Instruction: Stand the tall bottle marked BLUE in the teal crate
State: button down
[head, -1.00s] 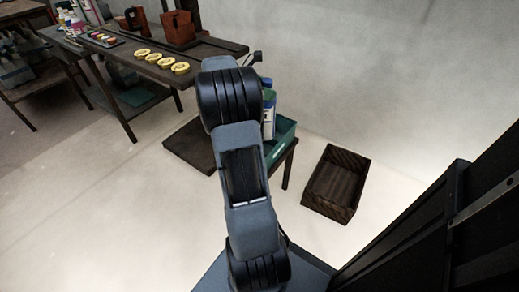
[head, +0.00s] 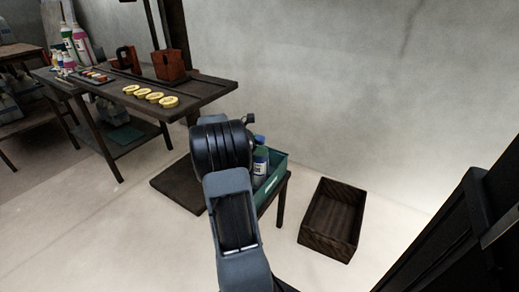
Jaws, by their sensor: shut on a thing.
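The teal crate (head: 272,185) stands on a low dark table, right of my arm in the head view. A bottle with a green top and a white label (head: 261,164) stands upright in it. A blue cap (head: 259,140) shows just behind and above that bottle; the rest of its bottle is hidden. I cannot read any name on the labels or tell whether the blue-capped one touches the crate. My arm covers the crate's left part. My gripper is hidden behind my arm's dark wrist.
A dark wooden box (head: 332,218) lies on the floor right of the low table (head: 178,186). A long bench (head: 205,92) at the back left carries yellow rings (head: 150,96), a red-brown block (head: 169,66) and several bottles (head: 78,44). Pale floor is clear at the lower left.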

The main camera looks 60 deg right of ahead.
dwell(0.3)
jog(key=shift+c, duration=1.3)
grip_release()
jog(key=w+a+r+m+t+p, duration=0.1)
jog(key=w+a+r+p, duration=0.15)
jog(key=a, duration=0.35)
jog(key=w+a+r+t+p, duration=0.1)
jog(key=w+a+r+t, duration=0.1)
jog(key=w+a, duration=0.35)
jog(key=s+a+f+m+t+y, duration=0.1)
jog(key=s+a+m+t+y, duration=0.1)
jog(key=a, duration=0.8)
jog(key=s+a+f+m+t+y, duration=0.1)
jog(key=s+a+m+t+y, duration=0.2)
jog(key=a, duration=0.8)
jog(key=s+a+f+m+t+y, duration=0.1)
jog(key=s+a+m+t+y, duration=0.2)
jog(key=a, duration=0.8)
jog(key=shift+s+t+y, duration=0.25)
jog(key=shift+t+y, duration=0.15)
jog(key=shift+t, duration=0.1)
